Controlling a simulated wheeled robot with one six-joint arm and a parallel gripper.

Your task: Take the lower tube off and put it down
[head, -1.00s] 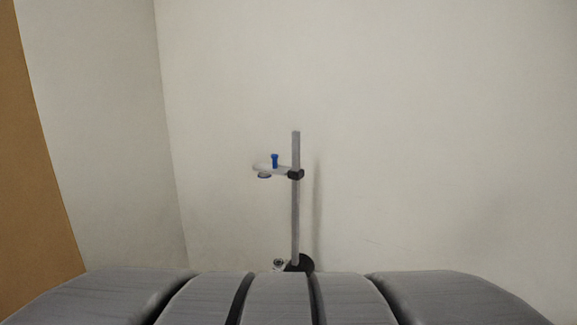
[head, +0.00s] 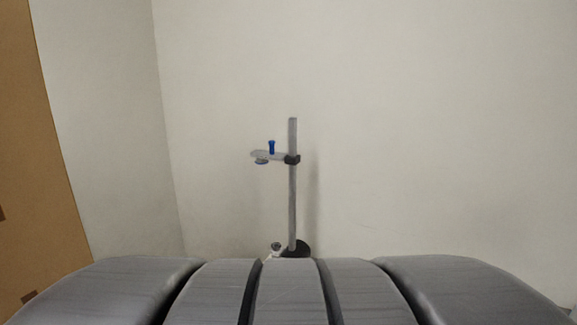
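A grey upright pole (head: 292,205) stands on a round black base (head: 297,250) by the back wall. A black clamp (head: 292,160) on the pole holds a flat grey arm (head: 278,156) that reaches left. A small blue upright piece (head: 271,147) sits on this arm, and a round grey disc (head: 262,161) shows just under its left end. I cannot tell which part is the lower tube. My gripper is not in view.
A grey padded piece with dark grooves (head: 290,290) fills the bottom of the view and partly hides the floor near the base. A small white and dark object (head: 275,248) is left of the base. A brown panel (head: 45,180) stands at far left.

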